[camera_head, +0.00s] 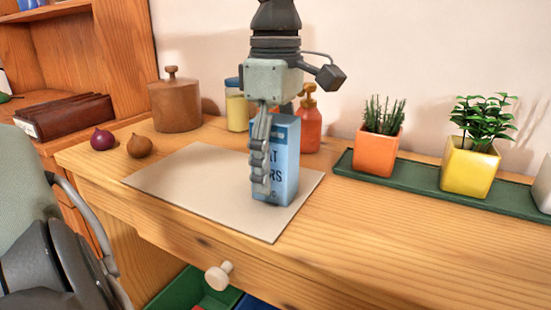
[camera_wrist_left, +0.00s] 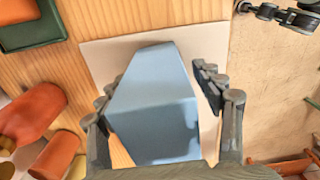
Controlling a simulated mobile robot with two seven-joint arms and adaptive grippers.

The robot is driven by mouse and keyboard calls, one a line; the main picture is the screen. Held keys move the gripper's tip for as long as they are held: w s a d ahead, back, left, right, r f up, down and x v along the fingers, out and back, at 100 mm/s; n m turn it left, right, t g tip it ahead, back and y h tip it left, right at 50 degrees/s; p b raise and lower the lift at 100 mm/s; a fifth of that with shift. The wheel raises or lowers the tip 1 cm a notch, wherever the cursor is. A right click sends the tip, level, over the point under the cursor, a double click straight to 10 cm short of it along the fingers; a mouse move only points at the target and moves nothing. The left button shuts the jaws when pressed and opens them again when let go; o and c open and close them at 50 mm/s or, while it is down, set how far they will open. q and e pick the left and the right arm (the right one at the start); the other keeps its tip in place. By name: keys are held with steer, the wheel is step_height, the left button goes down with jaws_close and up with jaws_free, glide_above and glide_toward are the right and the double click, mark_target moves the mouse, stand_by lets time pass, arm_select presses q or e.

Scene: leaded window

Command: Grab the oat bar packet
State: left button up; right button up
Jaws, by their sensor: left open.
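The oat bar packet (camera_head: 285,165) is a light blue upright box on the pale mat (camera_head: 190,185), its lettering partly covered. My left gripper (camera_head: 262,185) comes down from above, with one finger in front of the packet's left part; the other finger is hidden behind the packet. In the left wrist view the packet (camera_wrist_left: 155,105) stands between the two spread fingers of the left gripper (camera_wrist_left: 158,80). A gap shows beside the right finger. The gripper is open around the packet. My right gripper is not in view.
An orange pump bottle (camera_head: 308,125) and a yellow jar (camera_head: 237,108) stand close behind. A wooden canister (camera_head: 176,103) and two onions (camera_head: 138,146) are to the left. A green tray (camera_head: 415,188) with potted plants is to the right. The front right of the table is clear.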

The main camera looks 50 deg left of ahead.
arm_select(q)
steer(key=shift+c, duration=0.3)
steer(key=c, duration=1)
